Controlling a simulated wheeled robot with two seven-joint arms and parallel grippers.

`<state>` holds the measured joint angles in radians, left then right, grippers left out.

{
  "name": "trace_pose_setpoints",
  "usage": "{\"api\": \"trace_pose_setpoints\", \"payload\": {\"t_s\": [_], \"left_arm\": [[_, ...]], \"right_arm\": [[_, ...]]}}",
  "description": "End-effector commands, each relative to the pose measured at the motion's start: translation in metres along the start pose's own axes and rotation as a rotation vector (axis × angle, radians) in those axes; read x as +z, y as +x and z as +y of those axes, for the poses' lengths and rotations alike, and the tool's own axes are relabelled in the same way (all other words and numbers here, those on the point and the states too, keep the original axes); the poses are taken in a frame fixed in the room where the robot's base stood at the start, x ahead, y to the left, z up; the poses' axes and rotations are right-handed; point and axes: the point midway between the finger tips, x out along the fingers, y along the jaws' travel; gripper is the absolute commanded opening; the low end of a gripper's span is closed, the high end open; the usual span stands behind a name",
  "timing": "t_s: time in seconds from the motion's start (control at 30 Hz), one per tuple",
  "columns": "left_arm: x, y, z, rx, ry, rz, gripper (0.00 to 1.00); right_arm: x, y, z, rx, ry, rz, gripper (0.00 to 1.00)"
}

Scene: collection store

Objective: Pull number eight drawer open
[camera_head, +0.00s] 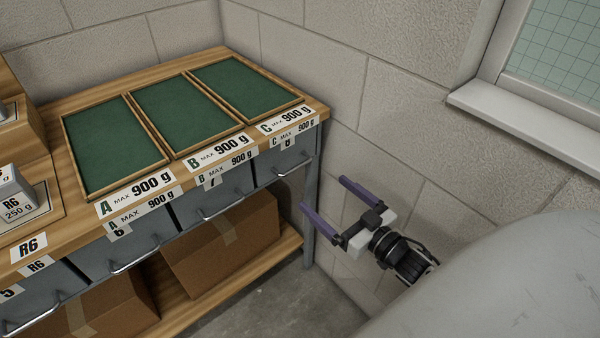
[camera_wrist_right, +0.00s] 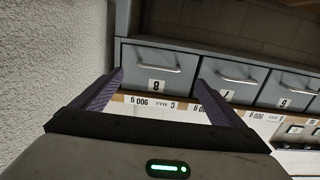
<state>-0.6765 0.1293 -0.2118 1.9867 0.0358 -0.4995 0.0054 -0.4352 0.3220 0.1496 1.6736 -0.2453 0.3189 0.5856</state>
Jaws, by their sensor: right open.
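The number eight drawer (camera_head: 284,166) is a grey drawer at the right end of the bench front, below tray C, with a silver bar handle. It looks closed. In the right wrist view the same drawer (camera_wrist_right: 158,70) shows upside down with its "8" label, beyond the fingertips. My right gripper (camera_head: 322,193), with purple fingers, is open and empty, to the right of the drawer and apart from its handle. It also shows in the right wrist view (camera_wrist_right: 159,80), fingers spread either side of the drawer front. My left gripper is out of view.
Drawers seven (camera_head: 212,192) and six (camera_head: 120,246) sit to the left and look closed. Green trays (camera_head: 183,112) lie on the bench top. Cardboard boxes (camera_head: 225,245) stand on the shelf below. A block wall (camera_head: 400,140) is close on the right; a window sill (camera_head: 520,120) juts out.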

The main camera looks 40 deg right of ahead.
Motion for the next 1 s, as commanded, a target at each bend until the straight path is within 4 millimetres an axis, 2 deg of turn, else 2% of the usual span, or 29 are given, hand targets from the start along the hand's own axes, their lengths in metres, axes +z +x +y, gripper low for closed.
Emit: {"api": "trace_pose_setpoints", "payload": {"t_s": [0.17,0.4,0.6,0.73,1.0], "left_arm": [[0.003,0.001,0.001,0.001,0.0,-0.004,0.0],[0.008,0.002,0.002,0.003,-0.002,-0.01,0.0],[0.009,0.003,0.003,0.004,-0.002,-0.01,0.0],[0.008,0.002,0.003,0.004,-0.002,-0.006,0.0],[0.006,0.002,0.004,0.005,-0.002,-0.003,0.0]], "right_arm": [[-0.008,0.019,0.004,-0.01,0.001,0.03,0.93],[-0.009,0.065,0.003,-0.01,0.0,0.029,0.93],[-0.009,0.093,0.003,-0.01,0.001,0.027,0.93],[-0.009,0.102,0.003,-0.01,0.0,0.025,0.93],[-0.009,0.104,0.003,-0.01,0.0,0.023,0.93]]}}
